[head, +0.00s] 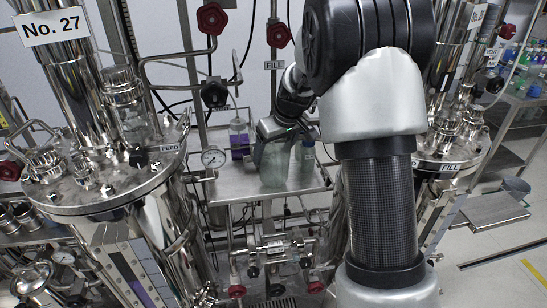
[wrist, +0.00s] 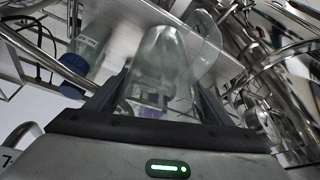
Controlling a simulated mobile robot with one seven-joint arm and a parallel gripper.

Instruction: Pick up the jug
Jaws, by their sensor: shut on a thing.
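The jug (head: 274,166) is clear and slightly greenish. It is at the small steel shelf in the middle of the head view, below my gripper (head: 272,138). In the wrist view the jug (wrist: 163,52) lies between the two dark fingers of my gripper (wrist: 162,88), which is shut on it. A curved clear part, perhaps its handle, shows at its right. My gripper partly hides the jug's upper part in the head view. I cannot tell whether its base touches the shelf.
A blue-capped bottle (head: 308,157) stands close at the jug's right; it also shows in the wrist view (wrist: 82,60). A bottle of purple liquid (head: 238,139) stands behind left on the shelf (head: 226,186). Steel vessels (head: 100,185) and pipes crowd both sides.

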